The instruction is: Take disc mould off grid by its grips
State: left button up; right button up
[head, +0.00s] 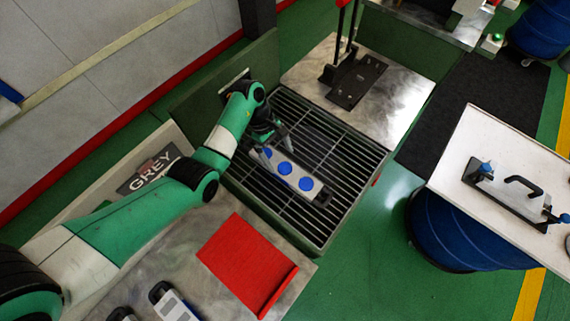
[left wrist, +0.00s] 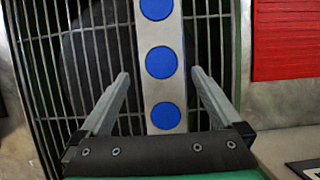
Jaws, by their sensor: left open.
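The disc mould (head: 296,176) is a pale grey bar with blue round discs in a row, lying on the dark metal grid (head: 280,221). A dark grip (head: 323,198) shows at its lower right end; the other end is hidden behind my gripper. My left gripper (head: 277,138) is over the upper left end of the mould. In the left wrist view my left gripper (left wrist: 160,74) is open, with one finger on each side of the mould (left wrist: 160,37). The fingers look apart from it; their height above it is hard to tell. My right gripper is not in view.
A red tray (head: 246,262) lies on the bench in front of the grid, near more moulds (head: 172,302). A black stand (head: 353,80) is on the metal plate behind. At right, a white board (head: 502,150) with a handled tool rests over a blue drum (head: 460,235).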

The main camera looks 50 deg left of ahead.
aim_at(284, 167)
pick_arm(q)
jog(key=b+x, duration=0.1)
jog(key=x, duration=0.4)
jog(key=shift+s+f, duration=0.1)
jog(key=shift+s, duration=0.05)
grip_shut()
